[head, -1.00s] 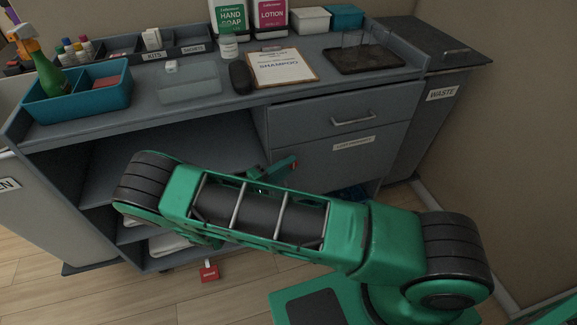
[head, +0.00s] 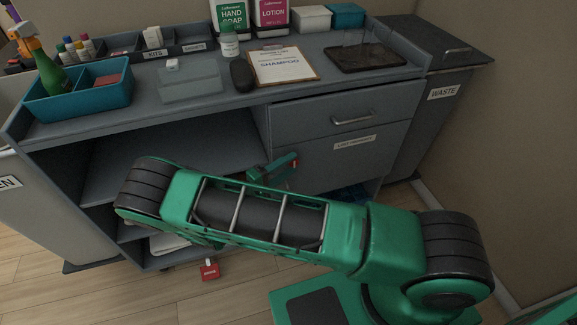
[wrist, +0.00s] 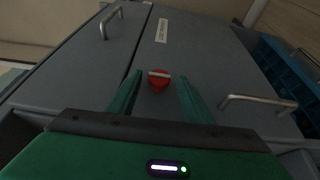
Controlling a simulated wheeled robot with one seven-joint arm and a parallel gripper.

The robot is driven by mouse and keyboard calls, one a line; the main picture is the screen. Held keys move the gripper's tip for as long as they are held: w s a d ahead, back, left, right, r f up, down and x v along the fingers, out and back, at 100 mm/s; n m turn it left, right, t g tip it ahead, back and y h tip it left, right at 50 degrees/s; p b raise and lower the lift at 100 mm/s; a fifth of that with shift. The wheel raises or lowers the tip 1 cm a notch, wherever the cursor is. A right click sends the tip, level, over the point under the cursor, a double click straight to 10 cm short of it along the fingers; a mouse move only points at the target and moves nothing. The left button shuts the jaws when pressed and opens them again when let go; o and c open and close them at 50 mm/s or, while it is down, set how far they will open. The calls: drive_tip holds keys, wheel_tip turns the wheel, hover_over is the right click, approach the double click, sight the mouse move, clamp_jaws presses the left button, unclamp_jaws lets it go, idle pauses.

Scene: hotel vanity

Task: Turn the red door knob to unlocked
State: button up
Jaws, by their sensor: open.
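The red door knob (wrist: 159,84) shows in the wrist view on the grey cabinet front, with a pale bar lying nearly level across it. My gripper (wrist: 160,77) is open, with one green finger on each side of the knob and a gap showing on both sides. I cannot tell how far the fingertips are from the cabinet front. In the head view my gripper (head: 275,168) is in front of the cabinet door (head: 330,165), partly behind my own arm. The knob cannot be made out clearly there.
Silver handles show on the drawer (head: 352,119) and in the wrist view (wrist: 258,103). A blue crate (wrist: 285,75) is at the right in the wrist view. A red tag (head: 209,271) hangs low below the shelves. The counter (head: 215,60) above holds bottles, trays and a clipboard.

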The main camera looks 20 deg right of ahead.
drive_tip(key=v, duration=1)
drive_tip(key=shift+a, duration=0.4)
drive_tip(key=shift+s, duration=0.15)
